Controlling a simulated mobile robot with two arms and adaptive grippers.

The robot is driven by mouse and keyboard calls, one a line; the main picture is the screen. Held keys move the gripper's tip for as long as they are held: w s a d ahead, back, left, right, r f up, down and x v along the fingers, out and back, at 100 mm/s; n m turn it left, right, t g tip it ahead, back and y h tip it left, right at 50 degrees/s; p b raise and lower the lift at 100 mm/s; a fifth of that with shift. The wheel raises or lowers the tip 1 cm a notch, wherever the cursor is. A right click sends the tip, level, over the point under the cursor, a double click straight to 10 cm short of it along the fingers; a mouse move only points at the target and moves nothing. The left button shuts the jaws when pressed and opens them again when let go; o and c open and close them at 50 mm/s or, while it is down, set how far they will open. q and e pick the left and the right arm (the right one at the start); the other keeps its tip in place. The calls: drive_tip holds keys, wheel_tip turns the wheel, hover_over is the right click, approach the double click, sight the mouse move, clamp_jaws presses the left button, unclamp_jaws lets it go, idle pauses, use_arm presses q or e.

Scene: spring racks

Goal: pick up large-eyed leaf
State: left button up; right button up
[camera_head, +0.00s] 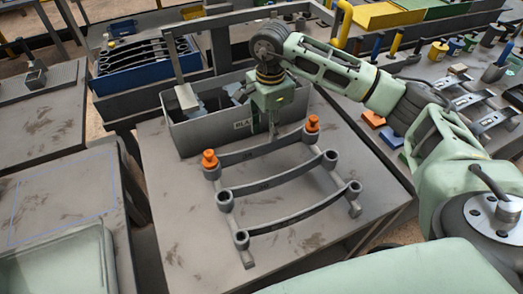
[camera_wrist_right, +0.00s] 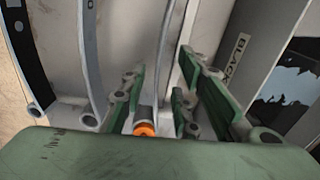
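Three curved dark leaves lie across a grey rack on the table: a far leaf (camera_head: 258,150) with orange pieces (camera_head: 209,159) at both ends, a middle leaf (camera_head: 278,179) and a near leaf (camera_head: 300,216). Which has the larger eyes is hard to tell. My right gripper (camera_head: 273,137) points down at the middle of the far leaf. In the right wrist view its green fingers (camera_wrist_right: 160,100) stand apart, with a grey curved strip (camera_wrist_right: 166,60) and an orange-ended piece (camera_wrist_right: 145,128) between them in the picture. Contact is not clear. My left gripper is not in view.
A grey bin labelled BLACK (camera_head: 193,131) stands directly behind the rack. A blue bin (camera_head: 150,72) with several leaves stands at the back left. The right bench holds tools and coloured blocks (camera_head: 374,118). The tabletop left of the rack (camera_head: 172,215) is clear.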

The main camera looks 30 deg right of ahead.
sight(267, 143)
drive_tip(key=shift+s+f, duration=0.15)
drive_tip(key=shift+f, duration=0.25)
drive_tip(key=f+p, duration=0.2)
drive_tip(key=f, duration=0.1)
drive_tip(key=f+p, duration=0.1)
drive_tip(key=f, duration=0.1)
drive_tip(key=shift+a+f, duration=0.2)
drive_tip(key=shift+a, duration=0.1)
drive_tip(key=shift+f, duration=0.6)
drive_tip(key=shift+c, duration=0.5)
clamp_jaws()
